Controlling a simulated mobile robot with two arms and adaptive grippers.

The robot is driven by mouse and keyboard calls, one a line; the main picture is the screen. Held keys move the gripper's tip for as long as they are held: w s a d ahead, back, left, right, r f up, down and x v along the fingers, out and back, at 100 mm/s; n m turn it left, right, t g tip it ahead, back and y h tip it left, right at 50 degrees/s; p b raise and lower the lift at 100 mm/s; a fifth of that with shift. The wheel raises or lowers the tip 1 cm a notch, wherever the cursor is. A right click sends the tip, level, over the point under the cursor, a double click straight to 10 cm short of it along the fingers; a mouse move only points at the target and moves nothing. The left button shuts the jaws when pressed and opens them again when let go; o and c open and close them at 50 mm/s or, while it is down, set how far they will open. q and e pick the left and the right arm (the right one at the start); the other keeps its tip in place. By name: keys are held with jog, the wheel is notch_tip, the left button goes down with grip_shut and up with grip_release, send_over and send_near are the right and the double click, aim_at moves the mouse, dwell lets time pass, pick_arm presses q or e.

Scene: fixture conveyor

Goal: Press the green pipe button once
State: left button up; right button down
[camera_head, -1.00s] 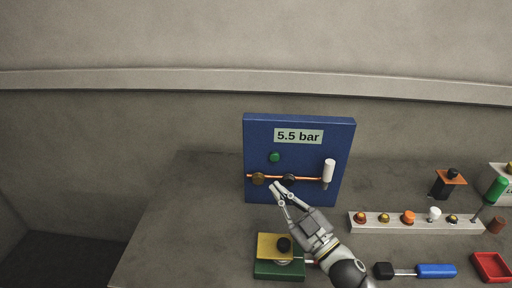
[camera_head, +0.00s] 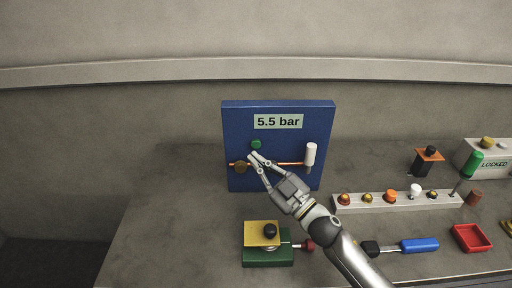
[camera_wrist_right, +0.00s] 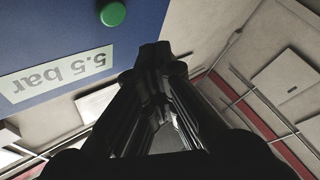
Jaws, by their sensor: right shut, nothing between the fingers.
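The green pipe button (camera_head: 256,144) is a small round knob on the blue panel (camera_head: 238,119), below the "5.5 bar" label (camera_head: 278,122) and above the copper pipe (camera_head: 290,164). In the right wrist view the green button (camera_wrist_right: 112,14) is at the top, with the label (camera_wrist_right: 58,74) upside down beside it. My right gripper (camera_head: 253,157) is shut and empty. In the head view its tips are just below the button; I cannot tell whether they touch the panel. In the wrist view the fingertips (camera_wrist_right: 152,58) are apart from the button in the picture. My left gripper is not in view.
A white handle (camera_head: 310,153) and a brown round knob (camera_head: 241,167) sit on the pipe. A green and yellow block (camera_head: 262,233) stands in front. At right are a white strip of knobs (camera_head: 376,205), a blue-handled tool (camera_head: 419,246) and a red tray (camera_head: 472,239).

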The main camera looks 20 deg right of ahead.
aim_at(256, 144)
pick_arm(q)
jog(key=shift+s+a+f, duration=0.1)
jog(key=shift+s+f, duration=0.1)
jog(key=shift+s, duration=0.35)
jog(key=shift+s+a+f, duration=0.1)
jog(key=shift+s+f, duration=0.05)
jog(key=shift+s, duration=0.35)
pick_arm(e)
jog(key=w, duration=0.2)
jog(key=w+d, duration=0.1)
jog(key=shift+w, duration=0.4)
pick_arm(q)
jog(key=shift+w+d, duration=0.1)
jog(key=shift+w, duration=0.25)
pick_arm(e)
jog(key=shift+w, duration=0.1)
jog(key=shift+w+d, duration=0.15)
jog(key=shift+w, duration=0.15)
